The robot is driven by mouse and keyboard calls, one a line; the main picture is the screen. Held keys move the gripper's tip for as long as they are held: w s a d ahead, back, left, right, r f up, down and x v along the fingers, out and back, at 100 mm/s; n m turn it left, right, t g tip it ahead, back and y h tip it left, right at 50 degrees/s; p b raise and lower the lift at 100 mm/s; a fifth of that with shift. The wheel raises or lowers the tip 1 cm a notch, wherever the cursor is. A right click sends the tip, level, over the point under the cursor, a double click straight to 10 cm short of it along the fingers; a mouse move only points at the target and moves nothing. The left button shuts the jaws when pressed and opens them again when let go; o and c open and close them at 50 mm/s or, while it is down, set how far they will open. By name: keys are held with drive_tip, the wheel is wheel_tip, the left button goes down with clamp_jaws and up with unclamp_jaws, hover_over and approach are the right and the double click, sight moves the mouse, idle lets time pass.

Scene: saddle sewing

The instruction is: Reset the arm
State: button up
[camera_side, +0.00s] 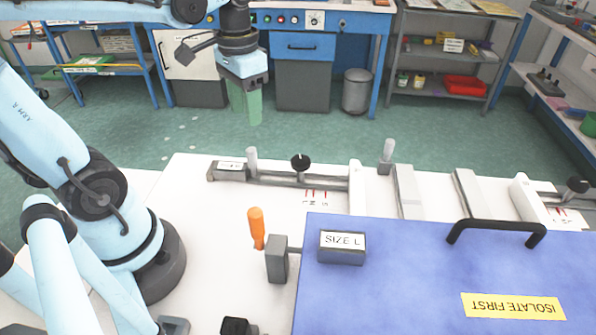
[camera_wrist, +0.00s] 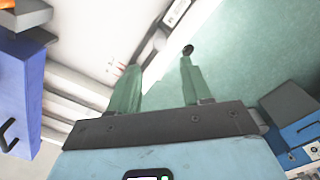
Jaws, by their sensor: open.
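My gripper (camera_side: 246,112) hangs from my light blue arm above the far edge of the white table (camera_side: 215,240), its green fingers pointing down. In the wrist view my gripper (camera_wrist: 160,64) has its two green fingers spread apart, with nothing visible between them. It touches nothing that I can see. In the side view the fingers overlap each other, so the gap is hard to see there.
A blue box (camera_side: 400,290) with a black handle (camera_side: 495,228) and a yellow label fills the table's front right. Rails with clamps (camera_side: 300,180) line the back. A blue cabinet (camera_side: 303,50) stands behind.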

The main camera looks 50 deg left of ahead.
drive_tip(key=d+f+t, duration=0.1)
drive_tip(key=d+t, duration=0.5)
drive_tip(key=shift+w+f, duration=0.3)
drive_tip(key=shift+w, duration=0.1)
drive_tip(key=shift+d+t, duration=0.25)
drive_tip(key=shift+t, duration=0.15)
drive_tip(key=shift+o, duration=1.2)
drive_tip(key=shift+w+d, duration=0.15)
drive_tip(key=shift+d, duration=0.1)
drive_tip(key=o, duration=0.7)
drive_tip(key=d+r, duration=0.1)
drive_tip(key=w+d+r+n+g+h, duration=0.1)
drive_tip(key=d+r, duration=0.1)
drive_tip(key=d+r+n, duration=0.1)
drive_tip(key=d, duration=0.1)
drive_tip(key=shift+w+d+r+g+h, duration=0.15)
drive_tip(key=shift+d+r+g+h, duration=0.1)
drive_tip(key=shift+r+g+h, duration=0.05)
drive_tip(key=s+d+r+n+g+h, duration=0.1)
drive_tip(key=s+d+r+n+g, duration=0.25)
drive_tip(key=d+r, duration=0.45)
drive_tip(key=s+d+r+n+g+h, duration=0.15)
drive_tip(key=d+r+n+g, duration=0.35)
drive_tip(key=d, duration=0.6)
drive_tip(key=shift+m+y, duration=0.45)
drive_tip(key=shift+m, duration=0.3)
drive_tip(key=x, duration=0.6)
drive_tip(key=s+x, duration=0.1)
drive_tip(key=x, duration=0.2)
drive_tip(key=shift+a, duration=0.15)
